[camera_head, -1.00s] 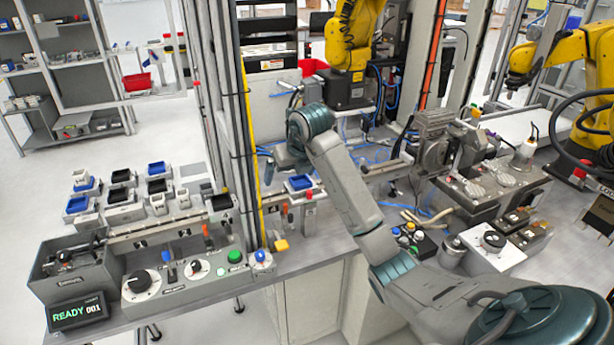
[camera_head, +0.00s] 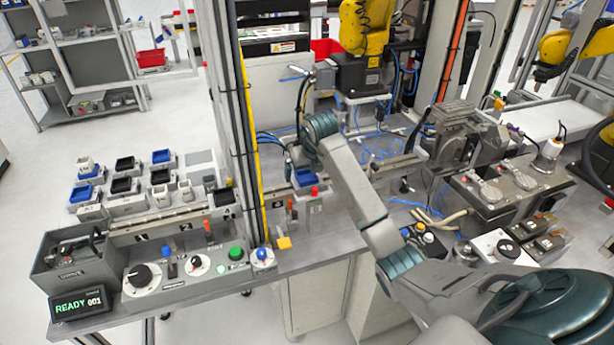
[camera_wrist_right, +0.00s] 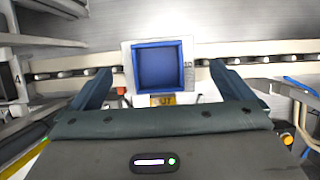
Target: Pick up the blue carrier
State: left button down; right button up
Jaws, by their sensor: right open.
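A blue carrier (camera_head: 306,177), a square open tray in a pale holder, sits at the conveyor rail in the head view. In the right wrist view the carrier (camera_wrist_right: 160,67) shows from above, with an orange label at its near side. My right gripper (camera_head: 299,156) is just above and behind it in the head view. In the right wrist view the right gripper's two fingers (camera_wrist_right: 160,70) are spread wide, one on each side of the carrier, with gaps between. Nothing is held. My left gripper is not in view.
A rack at left holds several trays, including other blue ones (camera_head: 82,193). A dark frame post (camera_head: 240,130) stands left of the carrier. A control box (camera_head: 190,275) with knobs lies at front left. A yellow robot arm (camera_head: 365,28) stands behind, with blue hoses (camera_head: 370,150) near it.

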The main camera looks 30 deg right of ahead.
jog(key=shift+w+f, duration=0.2)
jog(key=shift+f, duration=0.45)
jog(key=shift+w+f, duration=0.15)
jog(key=shift+f, duration=0.1)
jog(key=c, duration=1.1)
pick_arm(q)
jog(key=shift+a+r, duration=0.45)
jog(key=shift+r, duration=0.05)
pick_arm(e)
jog(key=shift+r, duration=0.1)
jog(key=shift+c, duration=0.2)
